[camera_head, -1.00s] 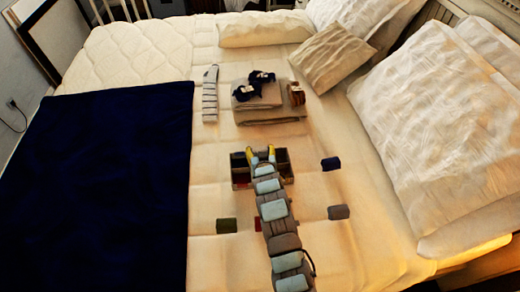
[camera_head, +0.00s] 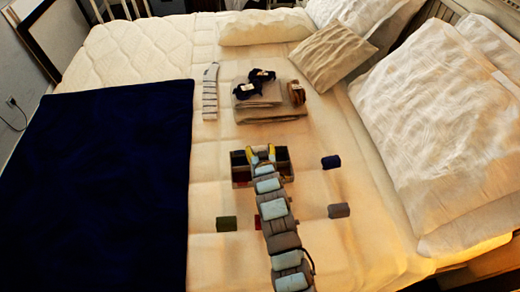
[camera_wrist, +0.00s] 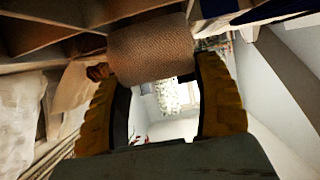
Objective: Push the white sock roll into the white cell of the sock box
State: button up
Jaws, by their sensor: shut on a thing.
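The sock box (camera_head: 241,185) sits on the bed, a dark open box split into several cells. My gripper (camera_head: 261,153) is over its far middle part, with two yellow fingers pointing away from me. In the wrist view my gripper (camera_wrist: 155,66) is shut on the sock roll (camera_wrist: 150,47), with one finger at each end. The roll looks beige-brown in shadow there and lies close to the box's dividers (camera_wrist: 58,32). I cannot tell how deep it sits in a cell. My arm hides the middle of the box, and I cannot make out the white cell.
A blue roll (camera_head: 331,162) and a grey roll (camera_head: 339,210) lie right of the box. A green roll (camera_head: 226,223) and a partly hidden red roll (camera_head: 257,222) lie in front. Folded laundry (camera_head: 270,114) is behind. A navy blanket (camera_head: 100,190) covers the left.

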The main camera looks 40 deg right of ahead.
jog(key=shift+f+b, duration=0.45)
jog(key=shift+f, duration=1.3)
dwell(0.7)
jog(key=shift+r, duration=0.15)
dwell(0.4)
jog(key=o, duration=1)
jog(key=shift+v, duration=3.65)
jog(key=shift+s+a, duration=0.1)
